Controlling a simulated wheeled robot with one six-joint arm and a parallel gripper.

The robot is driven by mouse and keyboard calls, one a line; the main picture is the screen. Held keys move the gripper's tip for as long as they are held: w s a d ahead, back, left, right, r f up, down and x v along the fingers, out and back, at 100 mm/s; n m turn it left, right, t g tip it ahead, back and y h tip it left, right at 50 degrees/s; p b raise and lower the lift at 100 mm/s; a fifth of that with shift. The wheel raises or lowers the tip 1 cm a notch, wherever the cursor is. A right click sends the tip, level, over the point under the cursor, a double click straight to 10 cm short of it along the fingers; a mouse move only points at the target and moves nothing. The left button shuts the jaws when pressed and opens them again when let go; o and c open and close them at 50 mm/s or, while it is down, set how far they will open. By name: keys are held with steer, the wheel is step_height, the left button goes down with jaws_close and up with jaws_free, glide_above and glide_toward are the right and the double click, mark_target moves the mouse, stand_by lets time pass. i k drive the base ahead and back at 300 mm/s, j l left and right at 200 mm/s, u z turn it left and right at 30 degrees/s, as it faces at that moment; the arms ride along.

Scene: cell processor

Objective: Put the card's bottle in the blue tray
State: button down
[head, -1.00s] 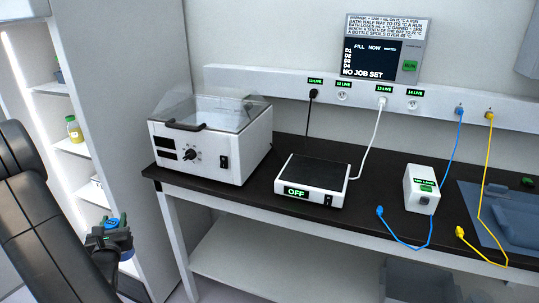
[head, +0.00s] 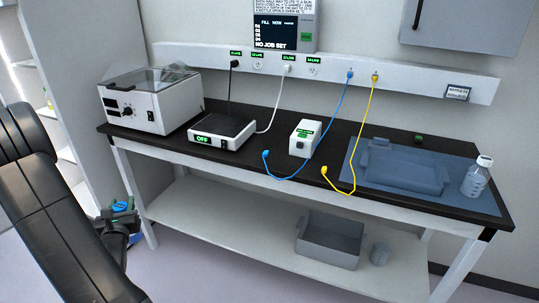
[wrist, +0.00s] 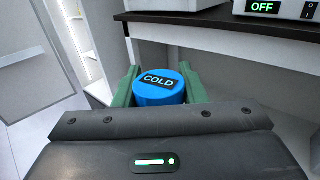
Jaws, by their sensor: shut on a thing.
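My gripper (head: 121,212) is at the lower left of the head view, in front of the bench's left end and below its top. It is shut on a bottle with a blue cap (wrist: 159,88) marked COLD, between two green fingers in the wrist view. The bottle's body is mostly hidden. The blue tray (head: 402,183) rests on a blue mat (head: 352,176) at the right part of the bench, far from my gripper.
A clear bottle (head: 475,178) stands on the mat's right side. A lidded white machine (head: 150,108), a flat device reading OFF (head: 222,133) and a small white box (head: 304,138) stand along the bench. A grey bin (head: 330,240) sits on the lower shelf.

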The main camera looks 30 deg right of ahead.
mark_target(402, 174)
steer(key=k+l+z, duration=0.1)
steer(key=z, duration=0.25)
steer(key=k+l+z, duration=0.2)
steer(key=z, duration=0.2)
steer(key=k+l+z, duration=0.15)
steer(key=z, duration=0.2)
